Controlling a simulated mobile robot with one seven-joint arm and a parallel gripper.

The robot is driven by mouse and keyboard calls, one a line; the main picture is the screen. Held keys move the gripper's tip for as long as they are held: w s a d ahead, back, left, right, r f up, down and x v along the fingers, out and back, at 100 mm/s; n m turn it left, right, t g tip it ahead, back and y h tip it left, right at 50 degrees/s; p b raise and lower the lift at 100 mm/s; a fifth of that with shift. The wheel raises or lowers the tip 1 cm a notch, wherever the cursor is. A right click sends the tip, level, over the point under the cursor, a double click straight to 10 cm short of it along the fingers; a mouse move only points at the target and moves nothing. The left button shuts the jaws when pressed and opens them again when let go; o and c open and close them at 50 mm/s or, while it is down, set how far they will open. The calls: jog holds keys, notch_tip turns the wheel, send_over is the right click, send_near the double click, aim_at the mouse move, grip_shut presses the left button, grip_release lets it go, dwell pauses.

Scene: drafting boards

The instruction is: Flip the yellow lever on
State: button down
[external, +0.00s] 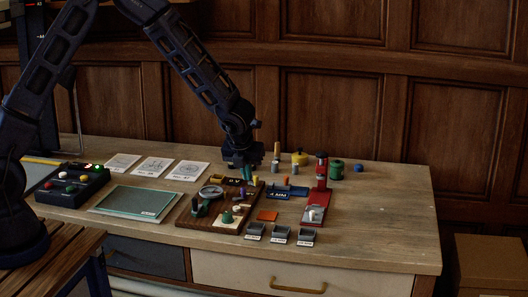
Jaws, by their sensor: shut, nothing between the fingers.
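My gripper (246,174) hangs fingers-down over the back right part of a brown wooden board (188,212). Its teal fingers are together and hold nothing. The board carries a round gauge (211,192), a small yellow block (216,180) behind the gauge, a dark plate with light lettering (235,181) and a purple peg (255,181). A cream plate with a green knob (227,218) is at its front. Which yellow part is the lever, and how it is set, is too small to tell. I cannot tell whether the fingers touch anything.
To the right are a blue fixture (287,191), a red stand (319,194) and small grey bins (279,233). A yellow pot (300,158) and green cylinder (336,170) stand behind. A green mat (135,201) and button box (72,188) lie left. The table's right end is clear.

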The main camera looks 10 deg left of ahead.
jog(key=x, duration=0.4)
jog(key=shift+w+f, duration=0.1)
jog(key=shift+w, duration=1.25)
jog(key=shift+w+d, duration=0.15)
jog(key=shift+w, duration=0.5)
jog(key=shift+w+d+n+y, duration=0.15)
jog(key=shift+d+n+y, duration=0.1)
jog(key=shift+n, duration=0.4)
jog(key=shift+w+d+n+y, duration=0.1)
jog(key=shift+d+n+y, duration=0.15)
jog(key=shift+n, duration=0.4)
jog(key=shift+w+d, duration=0.1)
jog(key=n, duration=0.1)
jog(key=w+d+n+y, duration=0.1)
jog(key=n, duration=0.3)
jog(key=w+n+g+y, duration=0.1)
jog(key=n, duration=0.1)
jog(key=w+n, duration=0.1)
jog(key=n, duration=0.1)
jog(key=shift+w+d+g+y, duration=0.1)
jog(key=shift+d+g+y, duration=0.2)
jog(key=shift+g+y, duration=0.1)
